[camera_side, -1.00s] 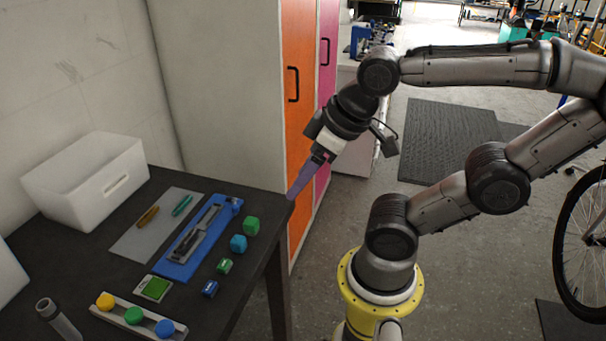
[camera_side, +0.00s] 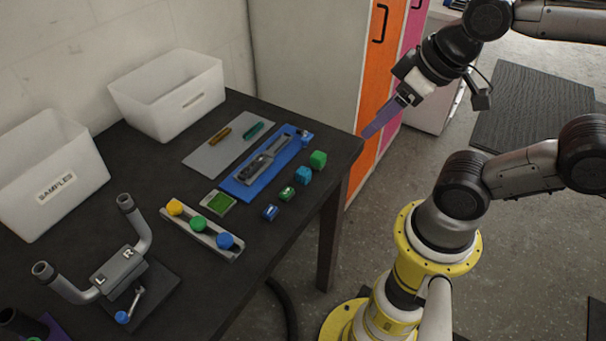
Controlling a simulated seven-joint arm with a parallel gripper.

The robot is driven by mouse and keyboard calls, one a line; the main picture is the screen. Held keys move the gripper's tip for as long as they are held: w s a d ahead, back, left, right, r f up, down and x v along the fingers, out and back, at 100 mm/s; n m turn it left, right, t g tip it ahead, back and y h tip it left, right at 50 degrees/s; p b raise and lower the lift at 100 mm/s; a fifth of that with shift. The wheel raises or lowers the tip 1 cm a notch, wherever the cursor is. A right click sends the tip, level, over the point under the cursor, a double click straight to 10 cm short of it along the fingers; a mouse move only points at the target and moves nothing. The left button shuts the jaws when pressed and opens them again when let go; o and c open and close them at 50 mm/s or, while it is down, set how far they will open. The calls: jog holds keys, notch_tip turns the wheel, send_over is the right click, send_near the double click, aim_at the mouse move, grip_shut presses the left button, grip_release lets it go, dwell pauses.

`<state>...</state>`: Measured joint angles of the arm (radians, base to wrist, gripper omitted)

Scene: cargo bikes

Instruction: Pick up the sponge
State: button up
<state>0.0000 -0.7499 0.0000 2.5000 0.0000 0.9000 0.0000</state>
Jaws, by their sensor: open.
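A small flat green pad with a pale border (camera_side: 219,202), which looks like the sponge, lies on the dark table between the blue tray and the rack of coloured caps. I cannot tell its material for certain. My gripper (camera_side: 373,127) has purple fingers pointing down and left. It appears near the table's back right corner, well away from the green pad. It is open, and nothing shows between its fingers.
On the table (camera_side: 150,175) stand a white bin (camera_side: 170,105), a bin labelled SAMPLES (camera_side: 50,190), a grey mat (camera_side: 205,158), a blue tray (camera_side: 240,188), several small blocks (camera_side: 303,175), a cap rack (camera_side: 205,235) and an L/R fixture (camera_side: 120,268).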

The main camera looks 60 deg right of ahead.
jog(key=shift+o, duration=0.5)
